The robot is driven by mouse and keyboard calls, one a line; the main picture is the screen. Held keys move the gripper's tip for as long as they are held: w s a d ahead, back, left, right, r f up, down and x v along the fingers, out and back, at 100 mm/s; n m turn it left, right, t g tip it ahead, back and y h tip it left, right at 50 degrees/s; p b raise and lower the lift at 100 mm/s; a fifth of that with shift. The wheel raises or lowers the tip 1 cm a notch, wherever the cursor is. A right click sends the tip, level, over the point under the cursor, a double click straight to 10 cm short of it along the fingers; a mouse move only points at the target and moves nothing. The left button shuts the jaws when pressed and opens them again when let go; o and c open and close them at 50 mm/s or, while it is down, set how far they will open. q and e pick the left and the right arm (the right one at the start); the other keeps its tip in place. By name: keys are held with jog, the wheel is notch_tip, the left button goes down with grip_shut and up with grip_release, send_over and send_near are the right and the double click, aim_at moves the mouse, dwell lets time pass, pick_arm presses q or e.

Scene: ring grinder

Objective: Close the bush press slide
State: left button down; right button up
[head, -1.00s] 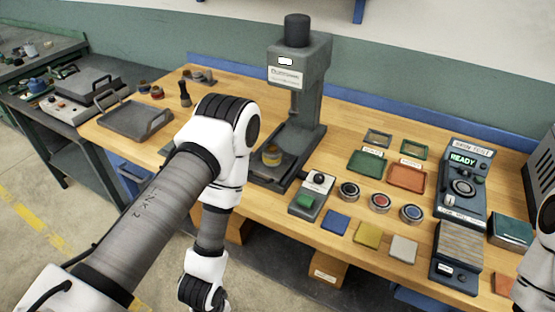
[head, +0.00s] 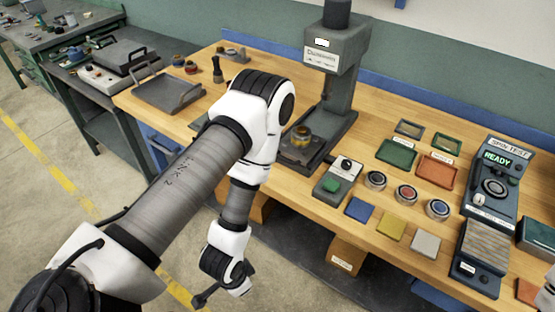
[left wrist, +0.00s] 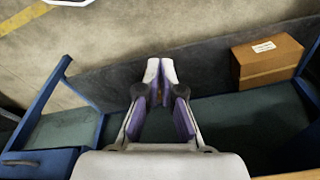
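The grey bush press (head: 335,60) stands on the wooden bench in the head view. Its low dark base reaches toward the bench's front edge and appears to carry the slide (head: 293,156). My left arm hides part of the base's left side. My left gripper (head: 205,298) hangs below bench height over the floor, away from the press. In the left wrist view its fingertips (left wrist: 161,70) nearly meet, with nothing seen between them. My right gripper is out of view.
Trays, round parts and a spin tester (head: 492,185) fill the bench's right side. A grey tray (head: 168,95) lies left. Blue cabinet frames (left wrist: 75,95) and a wooden box (left wrist: 267,62) are near my left gripper.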

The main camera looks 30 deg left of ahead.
pick_arm(q)
jog(key=w+d+r+m+t+h+p, duration=0.1)
jog(key=w+d+r+m+t+h, duration=0.15)
jog(key=w+r+m+t, duration=0.85)
jog(key=w+a+r+m+t+p, duration=0.2)
jog(key=w+a+r+m, duration=0.1)
jog(key=a+r+m, duration=0.3)
jog(key=n+t+y+p, duration=0.1)
jog(key=n+y+p, duration=0.1)
jog(key=n+p, duration=0.1)
send_near(278, 157)
jog(key=x, duration=0.6)
jog(key=shift+a, duration=0.1)
jog(key=shift+w+f, duration=0.2)
jog(key=shift+w, duration=0.35)
jog(key=shift+w, duration=0.1)
